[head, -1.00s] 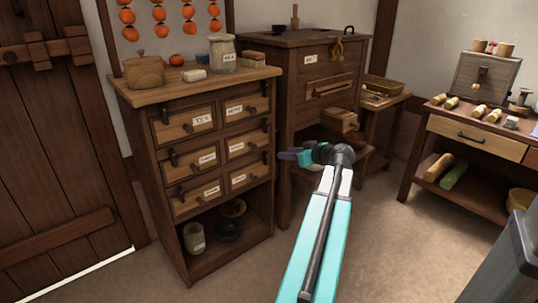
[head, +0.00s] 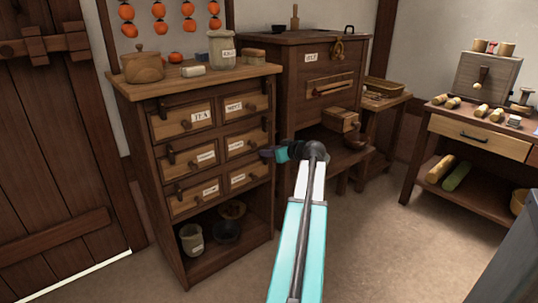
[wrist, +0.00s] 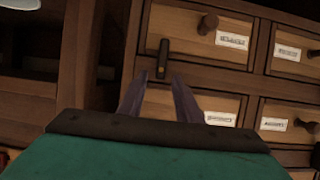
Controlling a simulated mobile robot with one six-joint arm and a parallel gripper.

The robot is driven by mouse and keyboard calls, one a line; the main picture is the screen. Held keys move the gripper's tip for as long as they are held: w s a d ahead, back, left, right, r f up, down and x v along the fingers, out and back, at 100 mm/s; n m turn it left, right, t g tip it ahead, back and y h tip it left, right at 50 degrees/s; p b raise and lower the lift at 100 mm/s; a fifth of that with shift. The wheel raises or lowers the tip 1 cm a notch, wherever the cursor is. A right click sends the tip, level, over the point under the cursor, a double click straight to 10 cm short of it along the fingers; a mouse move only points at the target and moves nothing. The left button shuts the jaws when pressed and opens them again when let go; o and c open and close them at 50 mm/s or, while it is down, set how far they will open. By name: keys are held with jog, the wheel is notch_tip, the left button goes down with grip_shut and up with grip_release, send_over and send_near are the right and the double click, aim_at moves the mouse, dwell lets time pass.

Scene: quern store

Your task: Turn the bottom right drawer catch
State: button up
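The small drawer cabinet (head: 190,221) has two columns of labelled drawers with round knobs and dark catches. The bottom right drawer (head: 238,185) is closed. My gripper (head: 267,153) is at the cabinet's right front edge, near the level between the middle and bottom right drawers, and covers that drawer's catch in the head view. In the wrist view a dark upright catch (wrist: 163,58) stands at the edge of a drawer front. My gripper's fingers (wrist: 158,90) are spread, with the catch just beyond and between their tips. Whether they touch it I cannot tell.
A larger chest (head: 318,85) stands right behind the cabinet, with a small wooden box (head: 341,121) on its lower ledge. Jars and a round wooden pot (head: 142,67) stand on the cabinet top. The floor in front (head: 390,240) is clear.

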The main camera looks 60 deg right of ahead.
jog(key=shift+w, duration=0.1)
jog(key=shift+c, duration=0.2)
jog(key=shift+f, duration=0.1)
grip_shut()
jog(key=shift+d, duration=0.1)
jog(key=m+t+y+p, duration=0.1)
jog(key=m+y+p, duration=0.1)
jog(key=m+p, duration=0.2)
jog(key=d+f+m+t+y+p, duration=0.1)
jog(key=m+t+p, duration=0.1)
jog(key=m+p, duration=0.2)
jog(key=d+f+m+t+y+p, duration=0.1)
jog(key=m+t+y+p, duration=0.1)
jog(key=m+p, duration=0.3)
jog(key=shift+s+d+f+m+y, duration=0.1)
jog(key=shift+s+f+m+y, duration=0.05)
jog(key=shift+s+m+y, duration=0.15)
dwell(0.4)
dwell(0.5)
jog(key=shift+o, duration=0.2)
grip_release()
